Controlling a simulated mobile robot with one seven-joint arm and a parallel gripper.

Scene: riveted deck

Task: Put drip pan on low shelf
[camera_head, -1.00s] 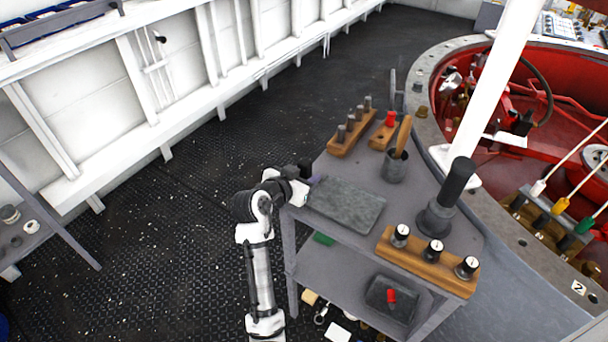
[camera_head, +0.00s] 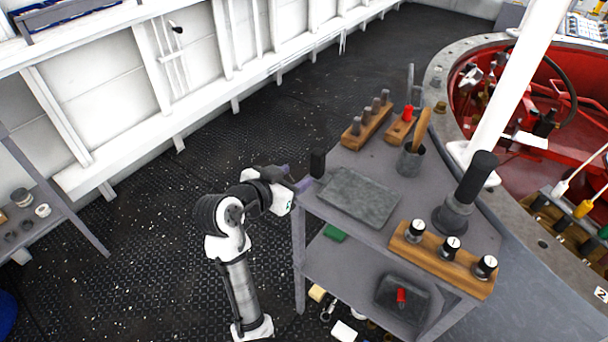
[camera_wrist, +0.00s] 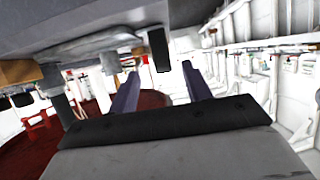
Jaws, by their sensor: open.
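The grey, flat drip pan (camera_head: 358,196) lies on the left part of the cart's top. A black upright block (camera_head: 318,163), apparently its handle, stands at its left end. My gripper (camera_head: 296,177) is open and empty just left of that block, by the cart's left edge. In the wrist view, which looks upside down, the block (camera_wrist: 159,48) shows beyond and between the two spread fingers (camera_wrist: 160,88), apart from them. The low shelf (camera_head: 345,265) is the cart's lower level, partly hidden under the top.
A dark tray with a red piece (camera_head: 402,298) sits on the right of the low shelf, and a green item (camera_head: 335,232) at its left. On top stand a wooden knob block (camera_head: 443,246), a black-handled tool (camera_head: 467,192) and a cup (camera_head: 409,160). Bare floor lies left.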

